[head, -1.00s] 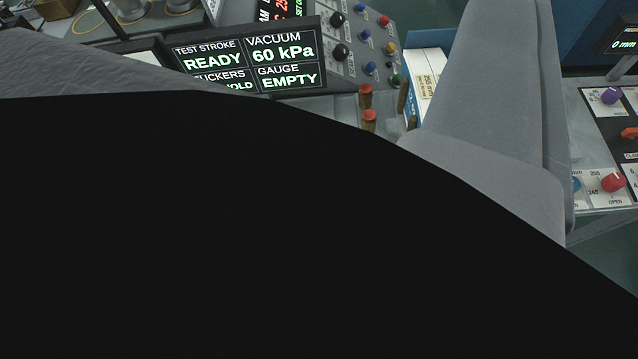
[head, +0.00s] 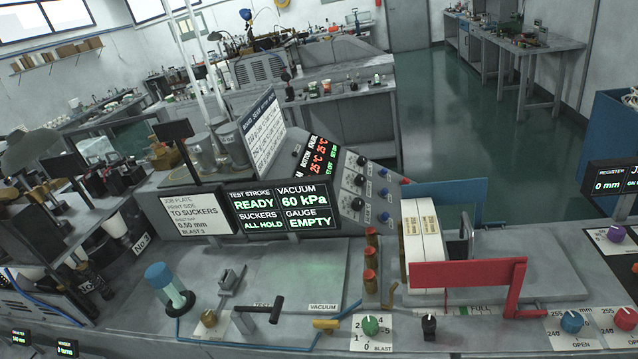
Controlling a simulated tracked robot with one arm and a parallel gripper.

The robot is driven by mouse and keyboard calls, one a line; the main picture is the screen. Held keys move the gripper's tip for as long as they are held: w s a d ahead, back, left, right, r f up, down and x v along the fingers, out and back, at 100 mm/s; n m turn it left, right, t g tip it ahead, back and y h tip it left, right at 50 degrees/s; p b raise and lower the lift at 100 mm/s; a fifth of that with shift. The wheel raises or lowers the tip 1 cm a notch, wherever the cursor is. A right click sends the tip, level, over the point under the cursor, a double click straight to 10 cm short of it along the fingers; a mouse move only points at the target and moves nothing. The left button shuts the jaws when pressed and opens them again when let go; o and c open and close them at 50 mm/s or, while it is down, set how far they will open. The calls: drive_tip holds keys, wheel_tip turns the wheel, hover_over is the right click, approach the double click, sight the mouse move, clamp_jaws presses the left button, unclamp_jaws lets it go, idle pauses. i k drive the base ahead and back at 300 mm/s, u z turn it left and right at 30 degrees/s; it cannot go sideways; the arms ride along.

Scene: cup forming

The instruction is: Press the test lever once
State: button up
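The test lever (head: 276,309), a black bar handle on a dark shaft, is on the grey bench front, left of centre in the head view. A TEST label behind it is partly covered by the lever. A display (head: 281,208) above it reads test stroke READY, vacuum 60 kPa, suckers ALL HOLD, gauge EMPTY. My gripper is not in view, so its state and distance from the lever do not show.
A blue-capped post (head: 161,276) and brass knob (head: 208,318) stand left of the lever. A yellow handle (head: 326,325), green BLAST knob (head: 370,325) and red-topped posts (head: 370,277) are right. A red bracket (head: 467,274) stands farther right. The grey plate behind is bare.

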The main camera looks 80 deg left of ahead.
sight(275, 311)
drive_tip(key=k, duration=1.65)
drive_tip(key=u, duration=1.25)
drive_tip(key=i, duration=1)
drive_tip(key=z, duration=0.05)
